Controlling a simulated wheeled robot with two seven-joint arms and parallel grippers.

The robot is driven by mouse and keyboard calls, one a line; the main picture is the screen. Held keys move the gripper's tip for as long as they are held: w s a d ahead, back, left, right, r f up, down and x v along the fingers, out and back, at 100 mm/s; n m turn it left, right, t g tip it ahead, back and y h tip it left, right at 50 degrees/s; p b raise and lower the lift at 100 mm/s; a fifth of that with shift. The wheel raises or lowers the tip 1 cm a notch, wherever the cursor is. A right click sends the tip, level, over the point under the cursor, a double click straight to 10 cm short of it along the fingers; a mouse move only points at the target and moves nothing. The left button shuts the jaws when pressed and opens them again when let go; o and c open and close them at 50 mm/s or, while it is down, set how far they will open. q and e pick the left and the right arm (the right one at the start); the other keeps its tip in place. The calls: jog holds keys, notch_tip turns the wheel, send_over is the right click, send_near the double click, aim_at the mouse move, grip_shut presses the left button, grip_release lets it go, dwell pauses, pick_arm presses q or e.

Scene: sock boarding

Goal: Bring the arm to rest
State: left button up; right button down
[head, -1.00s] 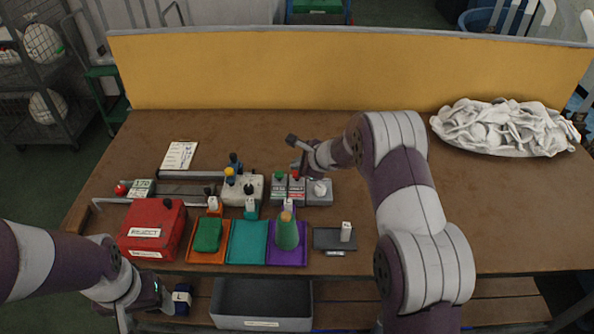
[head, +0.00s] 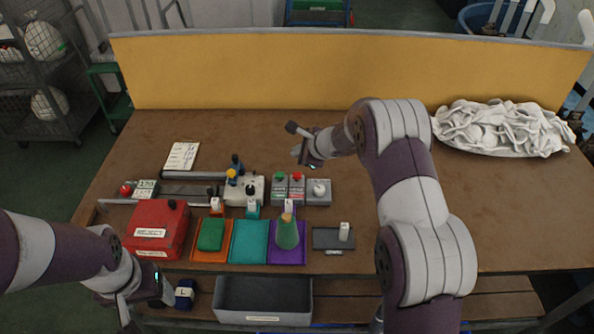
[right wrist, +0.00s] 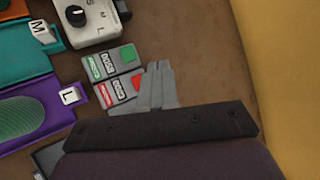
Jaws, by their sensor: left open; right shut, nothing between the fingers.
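My right arm reaches in from the lower right in the head view. Its gripper (head: 302,157) is over the brown table, behind the small button boxes (head: 297,185). In the right wrist view the right gripper's fingers (right wrist: 159,88) are shut together with nothing between them. They appear above the edge of the boxes with the green and red buttons (right wrist: 121,92). My left gripper (head: 142,305) is at the lower left, in front of the table's front edge, near a dark blue item marked L (head: 184,294). It is open, and I see nothing in it.
A red box (head: 157,228) and orange, teal and purple trays (head: 249,243) line the table's front left. A white cloth pile (head: 505,128) lies back right. A grey bin (head: 263,300) sits below.

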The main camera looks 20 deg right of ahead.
jog(key=shift+f, duration=0.1)
dwell(0.6)
jog(key=s+a+f+n+g, duration=0.1)
jog(key=s+f+n+g, duration=0.15)
jog(key=s+n, duration=0.35)
jog(key=s+f+n+g, duration=0.1)
jog(key=s+n+g, duration=0.2)
jog(key=s, duration=0.5)
jog(key=s+r+n+h, duration=0.2)
jog(key=s+r+n, duration=0.2)
jog(key=s, duration=0.6)
jog(key=s+r+n+g+h, duration=0.1)
jog(key=s+r+n, duration=0.3)
jog(key=s+n, duration=0.5)
jog(key=shift+s+d+h, duration=0.25)
jog(key=shift+s+h, duration=0.15)
jog(key=shift+s, duration=0.05)
jog(key=shift+s+g, duration=0.1)
jog(key=shift+g, duration=0.15)
